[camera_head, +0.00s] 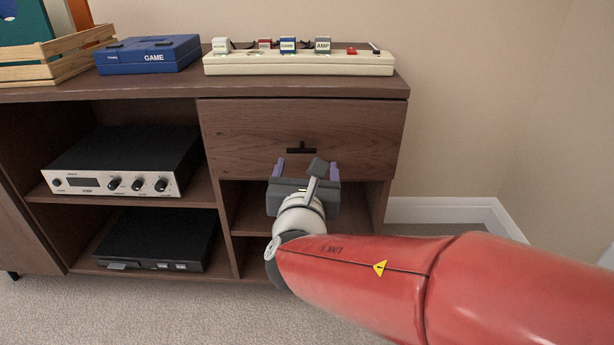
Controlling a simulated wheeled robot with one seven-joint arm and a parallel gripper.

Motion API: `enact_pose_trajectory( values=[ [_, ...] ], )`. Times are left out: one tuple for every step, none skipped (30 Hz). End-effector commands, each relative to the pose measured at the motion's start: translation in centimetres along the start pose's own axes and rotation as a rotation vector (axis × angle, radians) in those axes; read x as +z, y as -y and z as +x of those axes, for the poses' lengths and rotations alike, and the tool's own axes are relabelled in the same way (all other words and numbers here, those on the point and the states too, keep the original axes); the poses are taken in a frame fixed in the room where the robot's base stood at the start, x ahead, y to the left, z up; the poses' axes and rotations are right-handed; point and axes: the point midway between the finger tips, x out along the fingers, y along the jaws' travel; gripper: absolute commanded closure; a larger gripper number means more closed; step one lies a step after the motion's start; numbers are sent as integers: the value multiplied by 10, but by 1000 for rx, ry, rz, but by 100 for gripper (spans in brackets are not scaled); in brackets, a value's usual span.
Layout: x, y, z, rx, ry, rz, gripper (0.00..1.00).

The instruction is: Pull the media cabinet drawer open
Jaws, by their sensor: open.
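The media cabinet (120,91) is dark brown wood and fills the left and middle of the view. Its drawer (350,132) is at the upper right, and its front looks flush with the cabinet. A small black T-shaped handle (302,149) sits low in the middle of the drawer front. My gripper (306,169) is open, with its two purple fingers spread and pointing toward the drawer. The fingertips appear just below the handle, one to each side of it. Nothing shows between the fingers. I cannot tell the exact gap to the drawer front.
A cream power strip (300,64) with labelled plugs lies on the cabinet top, beside a blue game box (148,53) and a wooden crate (55,70). A silver-fronted amplifier (110,183) and a black player (155,240) sit on the left shelves. Carpet (170,308) lies in front.

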Motion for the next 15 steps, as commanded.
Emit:
enact_pose_trajectory(
  values=[
    [-4,-8,0,25,7,-28,24],
    [-4,-11,1,36,11,-41,24],
    [-4,-13,3,44,14,-50,24],
    [-4,-14,5,47,15,-54,24],
    [-4,-15,8,48,16,-55,24],
    [-3,-15,12,47,16,-55,24],
    [-3,-15,17,46,16,-54,24],
    [-3,-15,22,46,15,-55,24],
    [-3,-15,28,45,15,-54,24],
    [-3,-15,34,45,15,-53,24],
    [-3,-16,39,46,15,-53,24],
    [-3,-16,45,45,15,-52,24],
    [-3,-16,50,44,15,-52,24],
    [-3,-16,55,44,15,-53,24],
    [-2,-16,60,45,15,-53,24]
  ],
)
